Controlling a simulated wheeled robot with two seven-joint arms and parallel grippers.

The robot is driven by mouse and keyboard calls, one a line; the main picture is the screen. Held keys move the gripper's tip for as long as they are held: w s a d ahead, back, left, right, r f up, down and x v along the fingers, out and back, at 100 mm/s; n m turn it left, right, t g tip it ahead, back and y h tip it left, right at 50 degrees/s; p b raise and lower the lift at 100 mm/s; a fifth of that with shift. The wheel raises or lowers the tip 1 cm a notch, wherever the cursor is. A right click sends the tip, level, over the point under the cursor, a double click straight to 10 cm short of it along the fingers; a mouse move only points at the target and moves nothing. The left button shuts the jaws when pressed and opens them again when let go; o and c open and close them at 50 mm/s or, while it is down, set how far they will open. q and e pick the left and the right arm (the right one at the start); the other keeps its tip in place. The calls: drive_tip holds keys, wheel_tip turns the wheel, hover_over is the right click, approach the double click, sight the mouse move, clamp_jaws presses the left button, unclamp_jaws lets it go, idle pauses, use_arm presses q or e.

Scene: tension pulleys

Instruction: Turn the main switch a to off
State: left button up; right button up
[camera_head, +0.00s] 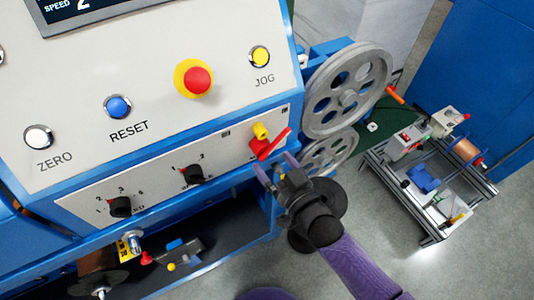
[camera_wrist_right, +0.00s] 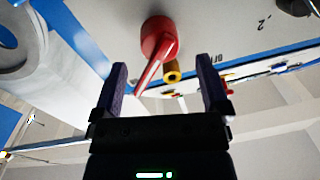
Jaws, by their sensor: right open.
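The main switch (camera_head: 260,146), a red rotary knob with a long red lever, sits at the right end of the machine's lower panel. In the head view its lever points up and to the right. It also shows in the right wrist view (camera_wrist_right: 158,37), where the lever reaches down between my finger lines. My right gripper (camera_head: 273,163) is just below the switch, open and empty. Its two fingers (camera_wrist_right: 162,62) stand to either side of the lever in the wrist view; I see no clear contact. My left gripper is not in view.
A yellow peg (camera_head: 261,131) sits beside the switch. Black rotary selectors (camera_head: 193,174) are to its left; the red emergency button (camera_head: 197,80) and JOG button (camera_head: 259,56) are above. Grey spoked pulleys (camera_head: 346,90) stand close on the right. A small wheeled cart (camera_head: 430,240) is further right.

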sight(268, 156)
drive_tip(key=x, duration=0.3)
drive_tip(key=shift+w+a+b, duration=0.15)
drive_tip(key=shift+w+b, duration=0.1)
drive_tip(key=shift+b, duration=0.05)
clamp_jaws()
